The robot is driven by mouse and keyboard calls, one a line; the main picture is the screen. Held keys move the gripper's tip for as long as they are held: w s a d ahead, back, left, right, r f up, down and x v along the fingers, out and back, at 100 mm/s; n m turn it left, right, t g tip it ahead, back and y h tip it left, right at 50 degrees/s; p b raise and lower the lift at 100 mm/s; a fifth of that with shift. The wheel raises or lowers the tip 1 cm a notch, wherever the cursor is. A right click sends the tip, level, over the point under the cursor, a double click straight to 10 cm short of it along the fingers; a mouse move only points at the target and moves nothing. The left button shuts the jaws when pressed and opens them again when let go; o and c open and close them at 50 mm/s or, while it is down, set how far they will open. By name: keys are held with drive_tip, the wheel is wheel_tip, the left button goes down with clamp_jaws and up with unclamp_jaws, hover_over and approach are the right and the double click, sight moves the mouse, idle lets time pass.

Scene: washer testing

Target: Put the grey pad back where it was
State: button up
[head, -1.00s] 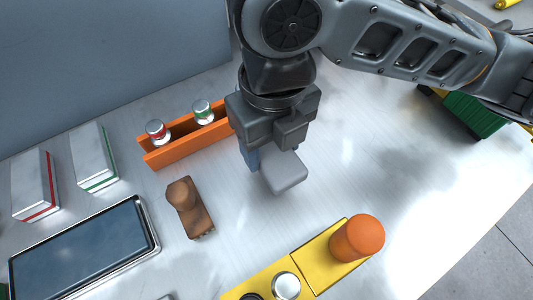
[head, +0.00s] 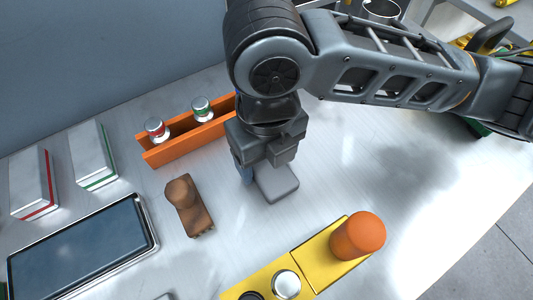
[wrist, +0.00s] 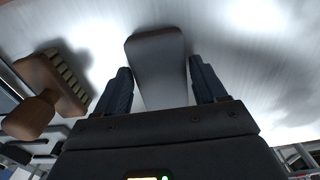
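The grey pad (head: 279,184) is a flat, rounded block low over or on the metal worktop, right of the brown wooden brush; I cannot tell if it touches the surface. My gripper (head: 258,178) points down at its rear-left end. The pad's end under the gripper is hidden.
The brush (head: 187,206) stands to the left. An orange rack (head: 188,143) with small jars is behind. A yellow tray (head: 315,260) with an orange knob (head: 358,237) is in front. A tablet (head: 80,248) and white boxes (head: 93,153) are at left. The worktop's right side is clear.

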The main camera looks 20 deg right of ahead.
sight(266, 162)
drive_tip(key=shift+o, duration=1.2)
drive_tip(key=shift+r, duration=0.15)
wheel_tip(266, 162, up, 12)
drive_tip(key=p, duration=0.1)
drive_tip(key=shift+r, duration=0.1)
